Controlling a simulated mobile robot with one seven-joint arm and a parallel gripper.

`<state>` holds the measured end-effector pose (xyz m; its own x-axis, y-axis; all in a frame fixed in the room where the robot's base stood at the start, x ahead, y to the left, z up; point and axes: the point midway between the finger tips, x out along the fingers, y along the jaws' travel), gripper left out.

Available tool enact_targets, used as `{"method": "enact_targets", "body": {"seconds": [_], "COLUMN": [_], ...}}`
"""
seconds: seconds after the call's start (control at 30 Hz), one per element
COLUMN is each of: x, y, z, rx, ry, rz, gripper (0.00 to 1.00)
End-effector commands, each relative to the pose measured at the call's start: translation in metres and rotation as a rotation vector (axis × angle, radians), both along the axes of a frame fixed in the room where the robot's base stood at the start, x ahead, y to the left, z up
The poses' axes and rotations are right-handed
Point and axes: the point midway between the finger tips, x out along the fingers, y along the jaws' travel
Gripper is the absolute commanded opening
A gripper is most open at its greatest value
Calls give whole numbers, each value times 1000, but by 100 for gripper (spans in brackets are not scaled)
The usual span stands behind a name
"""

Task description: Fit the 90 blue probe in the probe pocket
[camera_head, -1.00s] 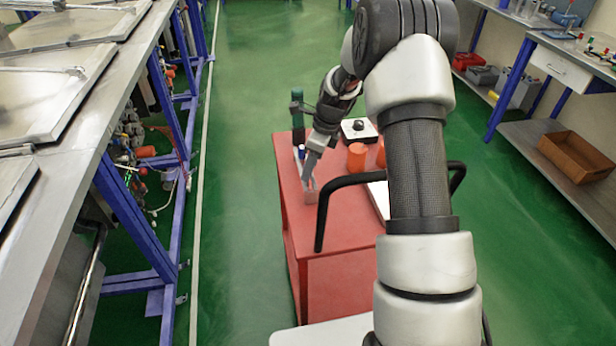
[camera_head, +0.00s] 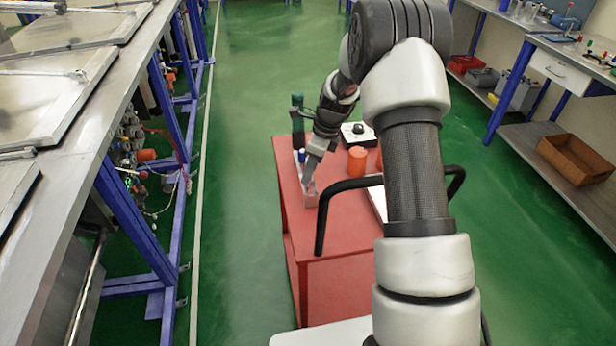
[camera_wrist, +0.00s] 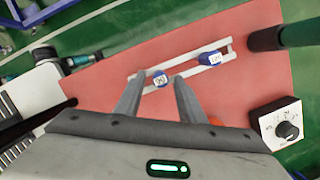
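I cannot pick out the probe pocket.
The red table (camera_head: 340,225) also bears a white box with a black knob (camera_head: 357,133), orange cups (camera_head: 356,160) and a dark green cylinder (camera_head: 297,118). A black handle (camera_head: 345,186) arches over its near side. Metal benches stand left and right.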

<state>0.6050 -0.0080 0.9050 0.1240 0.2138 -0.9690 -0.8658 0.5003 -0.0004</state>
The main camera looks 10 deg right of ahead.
Motion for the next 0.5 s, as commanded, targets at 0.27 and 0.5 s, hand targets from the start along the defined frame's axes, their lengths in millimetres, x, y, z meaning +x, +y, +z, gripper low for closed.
{"method": "enact_targets", "body": {"seconds": [0.27, 0.5], "x": [0, 0], "y": [0, 0], "z": [0, 0], "rx": [0, 0], "ry": [0, 0], "rz": [0, 0], "gripper": [4, 0]}}
